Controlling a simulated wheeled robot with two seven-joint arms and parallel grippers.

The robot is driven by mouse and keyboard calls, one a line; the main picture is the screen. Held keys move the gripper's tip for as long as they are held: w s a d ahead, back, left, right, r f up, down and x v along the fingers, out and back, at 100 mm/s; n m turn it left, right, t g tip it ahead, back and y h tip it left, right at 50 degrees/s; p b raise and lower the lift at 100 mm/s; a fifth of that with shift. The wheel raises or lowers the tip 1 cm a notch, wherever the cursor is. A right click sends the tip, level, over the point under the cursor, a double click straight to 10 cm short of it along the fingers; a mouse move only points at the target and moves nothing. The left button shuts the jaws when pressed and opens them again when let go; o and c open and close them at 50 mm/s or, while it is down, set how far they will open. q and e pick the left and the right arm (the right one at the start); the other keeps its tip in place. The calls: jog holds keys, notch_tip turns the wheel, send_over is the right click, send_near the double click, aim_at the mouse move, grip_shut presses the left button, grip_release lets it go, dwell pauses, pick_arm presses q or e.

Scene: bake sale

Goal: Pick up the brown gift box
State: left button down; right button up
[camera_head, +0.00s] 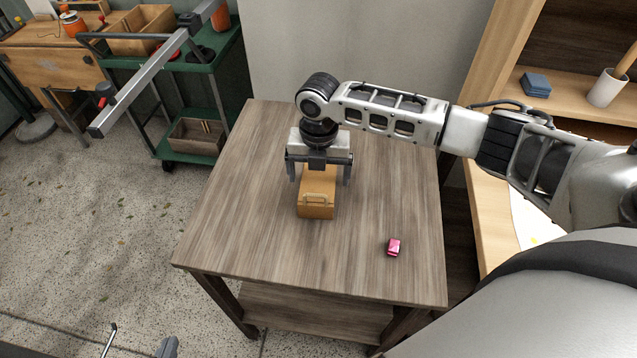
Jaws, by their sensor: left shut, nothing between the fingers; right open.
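The brown gift box (316,211) stands on the wooden table, with a small handle on its near face. My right gripper (319,181) comes in from the right and points down over the back part of the box. It is open, with one finger to the left and one to the right of the box, and visible gaps at both sides. The gripper body hides the far end of the box. Only a small grey part of what looks like my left gripper (167,348) shows at the bottom edge, away from the table; it is shut and empty.
A small pink item (394,247) lies on the table (245,225), right of the box. The rest of the tabletop is clear. A green cart (205,100) with wooden trays stands at the back left. A wooden shelf (570,110) stands at the right.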

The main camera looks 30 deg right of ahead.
jog(key=shift+f, duration=1.3)
jog(key=c, duration=1.1)
jog(key=shift+r, duration=0.2)
